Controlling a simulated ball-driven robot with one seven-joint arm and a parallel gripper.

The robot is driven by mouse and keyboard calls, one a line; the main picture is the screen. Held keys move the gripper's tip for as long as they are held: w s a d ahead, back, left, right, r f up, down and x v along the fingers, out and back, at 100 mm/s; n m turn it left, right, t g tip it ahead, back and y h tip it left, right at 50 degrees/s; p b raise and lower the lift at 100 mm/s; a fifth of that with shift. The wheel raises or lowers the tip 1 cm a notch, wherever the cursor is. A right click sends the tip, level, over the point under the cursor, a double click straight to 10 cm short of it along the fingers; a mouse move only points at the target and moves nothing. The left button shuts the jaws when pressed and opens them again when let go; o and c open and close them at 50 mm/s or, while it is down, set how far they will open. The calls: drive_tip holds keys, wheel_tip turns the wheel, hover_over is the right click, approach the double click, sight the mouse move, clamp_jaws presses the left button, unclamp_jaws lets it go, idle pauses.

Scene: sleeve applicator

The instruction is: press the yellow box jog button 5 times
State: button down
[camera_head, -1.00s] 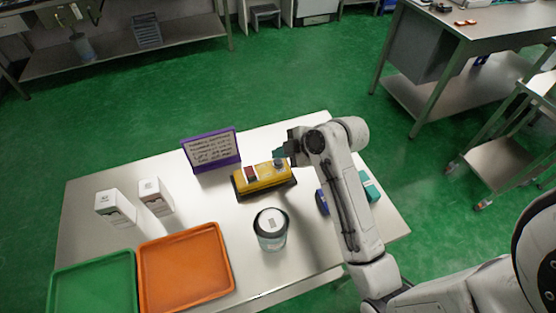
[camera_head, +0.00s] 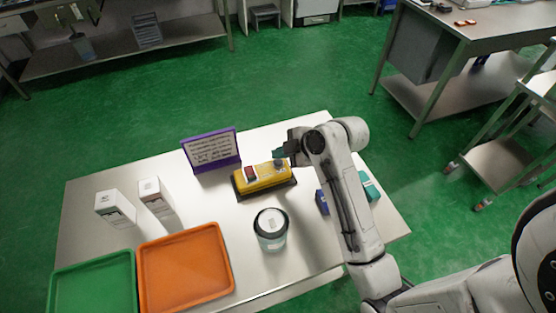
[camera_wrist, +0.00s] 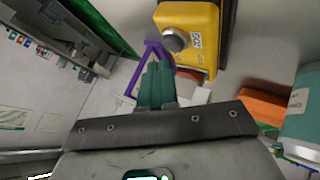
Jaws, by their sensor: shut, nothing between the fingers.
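The yellow box (camera_head: 261,177) sits on a dark base on the steel table, with a red button (camera_head: 251,174) on its left part and a round grey jog button (camera_head: 278,163) near its right end. In the wrist view the yellow box (camera_wrist: 194,17) shows the grey button (camera_wrist: 175,40) beside a "JOG" label (camera_wrist: 196,41). My gripper (camera_head: 279,153) is shut and empty, close beside the jog button in the head view. Its teal fingertips (camera_wrist: 157,72) lie just below the button in the wrist view, seemingly apart from it; the exact gap is hard to judge.
A purple-framed sign (camera_head: 211,151) stands behind the box. A lidded jar (camera_head: 271,229) stands in front. White cartons (camera_head: 116,208), an orange tray (camera_head: 185,269) and a green tray (camera_head: 95,286) are at left. Blue (camera_head: 322,201) and teal (camera_head: 370,186) items lie by my arm.

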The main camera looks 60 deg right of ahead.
sight(281, 163)
drive_tip(key=shift+f, duration=0.1)
idle(0.3)
drive_tip(key=shift+f, duration=0.3)
drive_tip(key=shift+f+b, duration=0.45)
drive_tip(key=shift+b, duration=0.05)
idle(0.6)
drive_tip(key=shift+r, duration=0.1)
drive_tip(key=shift+r+p, duration=0.75)
drive_tip(key=shift+p, duration=0.05)
wheel_tip(281, 163, up, 5)
drive_tip(key=p, duration=0.4)
idle(0.3)
idle(0.9)
